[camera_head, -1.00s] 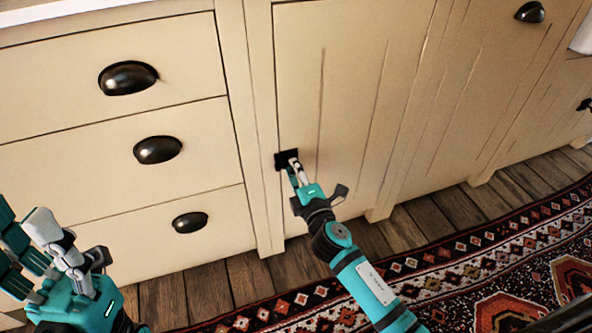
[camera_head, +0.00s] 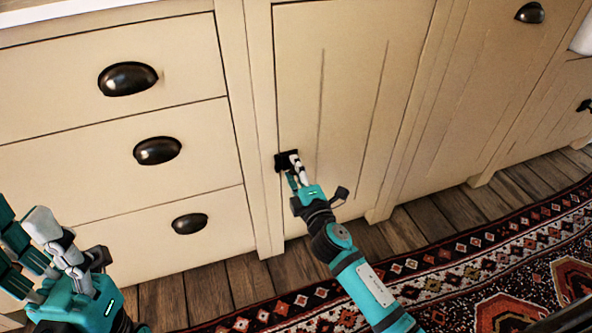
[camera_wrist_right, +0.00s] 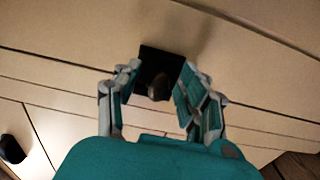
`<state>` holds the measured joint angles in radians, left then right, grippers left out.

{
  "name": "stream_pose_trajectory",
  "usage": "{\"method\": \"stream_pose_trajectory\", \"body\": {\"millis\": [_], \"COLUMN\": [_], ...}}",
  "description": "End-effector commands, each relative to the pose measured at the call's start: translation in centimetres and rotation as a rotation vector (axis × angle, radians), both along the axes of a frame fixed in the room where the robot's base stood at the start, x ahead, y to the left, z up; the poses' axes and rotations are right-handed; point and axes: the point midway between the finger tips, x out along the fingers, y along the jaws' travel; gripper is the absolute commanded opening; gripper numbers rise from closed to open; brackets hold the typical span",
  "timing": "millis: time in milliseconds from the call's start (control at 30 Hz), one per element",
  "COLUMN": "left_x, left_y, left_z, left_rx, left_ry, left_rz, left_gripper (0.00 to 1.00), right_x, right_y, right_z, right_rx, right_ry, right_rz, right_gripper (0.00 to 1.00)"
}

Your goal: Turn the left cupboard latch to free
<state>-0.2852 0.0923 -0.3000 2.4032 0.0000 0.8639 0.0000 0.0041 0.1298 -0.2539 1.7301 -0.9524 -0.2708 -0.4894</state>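The left cupboard latch is a small black plate (camera_head: 281,161) at the left edge of the cupboard door (camera_head: 352,70). In the right wrist view, its square plate (camera_wrist_right: 150,57) carries a dark, rounded turning piece (camera_wrist_right: 158,88). My right gripper (camera_head: 293,168) is at the latch and hides part of it in the head view. In the right wrist view, its fingers (camera_wrist_right: 157,78) stand apart on either side of the turning piece, with visible gaps; contact cannot be told. My left gripper (camera_head: 28,232) is open and empty at the lower left, away from the latch.
Drawers with dark cup handles (camera_head: 157,150) are left of the door. Another cup handle (camera_head: 530,12) is at the upper right. A patterned rug (camera_head: 450,262) lies on the wooden floor (camera_head: 180,302) before the cupboards.

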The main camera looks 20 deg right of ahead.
Motion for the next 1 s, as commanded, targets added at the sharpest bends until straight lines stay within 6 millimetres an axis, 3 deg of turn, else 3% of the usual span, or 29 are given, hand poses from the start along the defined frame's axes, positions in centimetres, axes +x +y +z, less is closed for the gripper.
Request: {"method": "stream_pose_trajectory", "body": {"millis": [333,733,1000], "left_x": [-0.1,-0.1,-0.1], "left_y": [0.0,0.0,0.0], "left_z": [0.0,0.0,0.0], "left_rx": [0.001,0.001,0.001], "left_ry": [0.000,0.000,0.000], "left_rz": [0.001,0.000,0.000], "left_gripper": [0.40,0.40,0.40], "right_x": [-1.1,-9.1,-11.9], "right_y": [0.0,-0.3,-0.4], "right_z": [-0.1,-0.1,0.0], "right_rx": [0.000,0.002,0.000], "right_ry": [0.001,0.004,0.000], "right_rz": [0.001,-0.001,0.000], "right_gripper": [0.41,0.41,0.41]}}
